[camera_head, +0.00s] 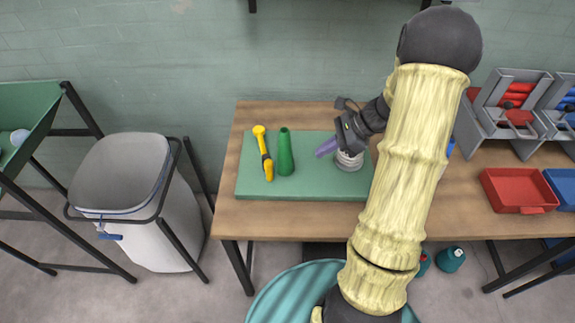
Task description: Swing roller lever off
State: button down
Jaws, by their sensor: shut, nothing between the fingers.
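My gripper (346,131) is at the end of my arm, over the right part of a green mat on the wooden table. It is dark and small in this view, and its jaws look closed with nothing held. A short purple bar (326,147) points down and left, just below and left of the gripper. A pale grey ribbed round part (349,161) sits on the mat just below the gripper. I cannot tell whether the purple bar is the roller lever, or whether the gripper touches it. My arm and gripper hide part of this spot.
A red tray (518,190) and grey racks (505,105) stand at the right. A white bin (150,225) stands left of the table. The mat's front left is clear.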

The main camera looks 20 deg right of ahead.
jog(key=x, duration=0.9)
jog(key=shift+s+a+f, duration=0.1)
jog(key=shift+a, duration=0.15)
jog(key=a, duration=0.2)
jog(key=w+a+p, duration=0.1)
jog(key=a, duration=0.1)
jog(key=shift+f, duration=0.2)
jog(key=shift+w+a, duration=0.1)
jog(key=shift+w+f, duration=0.1)
